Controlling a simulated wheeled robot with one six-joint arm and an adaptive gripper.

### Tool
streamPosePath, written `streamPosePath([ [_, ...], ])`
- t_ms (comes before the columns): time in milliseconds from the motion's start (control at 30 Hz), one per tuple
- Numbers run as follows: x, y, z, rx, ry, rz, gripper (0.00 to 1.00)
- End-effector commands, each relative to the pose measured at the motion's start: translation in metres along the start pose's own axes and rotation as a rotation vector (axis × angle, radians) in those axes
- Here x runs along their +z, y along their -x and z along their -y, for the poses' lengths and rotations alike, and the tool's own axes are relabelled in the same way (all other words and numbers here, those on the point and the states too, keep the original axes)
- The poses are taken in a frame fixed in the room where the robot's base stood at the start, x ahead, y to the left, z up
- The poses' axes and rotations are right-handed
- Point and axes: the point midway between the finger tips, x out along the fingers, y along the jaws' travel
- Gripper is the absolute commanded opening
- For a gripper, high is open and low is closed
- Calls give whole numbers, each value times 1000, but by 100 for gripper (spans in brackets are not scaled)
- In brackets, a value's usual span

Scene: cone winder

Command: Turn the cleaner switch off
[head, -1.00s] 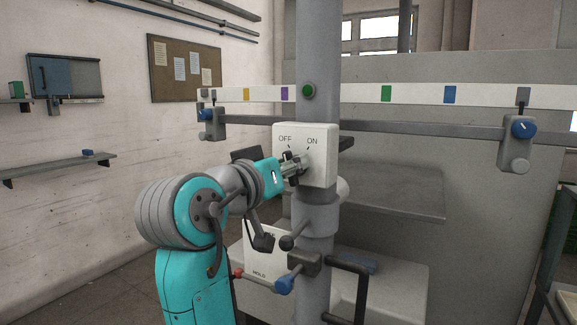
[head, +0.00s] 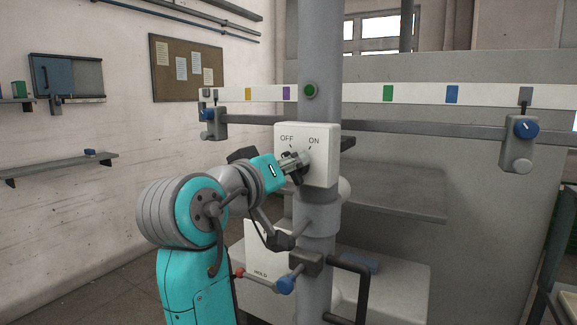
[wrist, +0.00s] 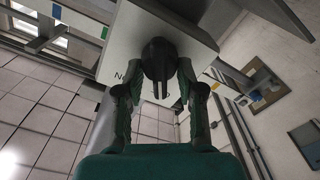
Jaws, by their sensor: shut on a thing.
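The cleaner switch is a white box (head: 327,145) on the grey post, marked OFF on the left and ON on the right. Its dark round knob with a slotted handle (wrist: 160,60) shows in the wrist view, between my fingers. My gripper (head: 300,162) reaches the box front from the left in the head view. In the wrist view my gripper (wrist: 160,78) has one finger on each side of the knob, shut on it. The fingers hide most of the knob in the head view, and its exact pointing is hard to tell. Box lettering is partly covered in the wrist view.
The grey post (head: 319,60) carries a green button (head: 310,90) above the box. A striped rail (head: 420,95) crosses behind it. Below are a blue-ended lever (head: 285,284) and a dark handle (head: 358,285). A blue knob (head: 524,128) sits at right.

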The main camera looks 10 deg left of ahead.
Motion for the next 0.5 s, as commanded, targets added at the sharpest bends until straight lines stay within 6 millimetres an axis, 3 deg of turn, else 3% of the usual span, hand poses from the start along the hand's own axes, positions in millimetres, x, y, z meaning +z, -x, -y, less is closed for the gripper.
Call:
streamPosePath([
  [33, 0, 0, 1, -1, 1, 0, 40],
  [133, 0, 0, 0, -1, 1, 0, 62],
  [500, 0, 4, 0, -1, -1, -1, 62],
])
